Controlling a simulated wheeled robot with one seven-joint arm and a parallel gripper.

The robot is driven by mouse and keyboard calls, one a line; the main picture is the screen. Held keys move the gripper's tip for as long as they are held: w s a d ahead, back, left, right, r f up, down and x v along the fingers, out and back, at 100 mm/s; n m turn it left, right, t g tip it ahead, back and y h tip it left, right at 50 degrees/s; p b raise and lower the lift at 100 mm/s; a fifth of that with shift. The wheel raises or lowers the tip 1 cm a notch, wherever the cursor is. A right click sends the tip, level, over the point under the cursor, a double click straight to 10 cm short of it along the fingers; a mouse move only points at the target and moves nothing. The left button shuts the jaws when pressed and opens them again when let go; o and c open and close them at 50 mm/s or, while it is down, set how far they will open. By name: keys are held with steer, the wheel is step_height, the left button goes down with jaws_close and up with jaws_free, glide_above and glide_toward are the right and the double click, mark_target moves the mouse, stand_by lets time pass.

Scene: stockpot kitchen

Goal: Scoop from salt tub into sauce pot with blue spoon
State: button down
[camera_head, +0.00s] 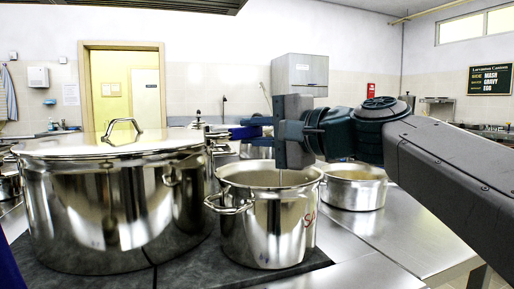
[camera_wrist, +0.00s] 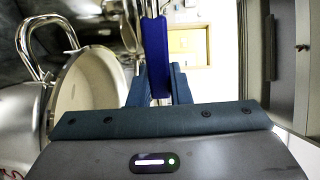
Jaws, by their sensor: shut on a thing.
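My gripper (camera_head: 262,133) is shut on the blue handle of the spoon (camera_head: 245,132), above the rim of an open steel pot (camera_head: 262,232) with a red mark. The handle points left in the head view. In the wrist view the blue spoon handle (camera_wrist: 156,55) stands between the two fingers of my gripper (camera_wrist: 158,88), with metal continuing past the top edge; the spoon's bowl is not clearly seen. An open pot with a pale inside (camera_wrist: 90,85) lies left of the fingers there. I cannot tell which vessel is the salt tub.
A large lidded stockpot (camera_head: 105,215) stands at the left, close to the open pot. A shallow steel pan (camera_head: 354,190) stands behind at the right. Several shiny vessels sit behind the stockpot. The steel counter (camera_head: 385,240) is clear at front right.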

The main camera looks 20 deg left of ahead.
steer(key=shift+s+d+f+t+y+b, duration=0.15)
steer(key=shift+y+b, duration=0.3)
steer(key=shift+b, duration=1.05)
steer(key=shift+w+f+t+y+b, duration=0.15)
steer(key=shift+y+b, duration=0.35)
steer(key=shift+b, duration=1.05)
steer(key=shift+s+d+f+t+y+b, duration=0.15)
steer(key=shift+y+b, duration=0.3)
steer(key=shift+b, duration=1.05)
steer(key=shift+d+r+y+b, duration=0.1)
steer(key=shift+y+b, duration=0.3)
steer(key=shift+y, duration=0.6)
steer(key=shift+s+d+t, duration=0.1)
steer(key=shift+t, duration=0.25)
steer(key=shift+p, duration=0.3)
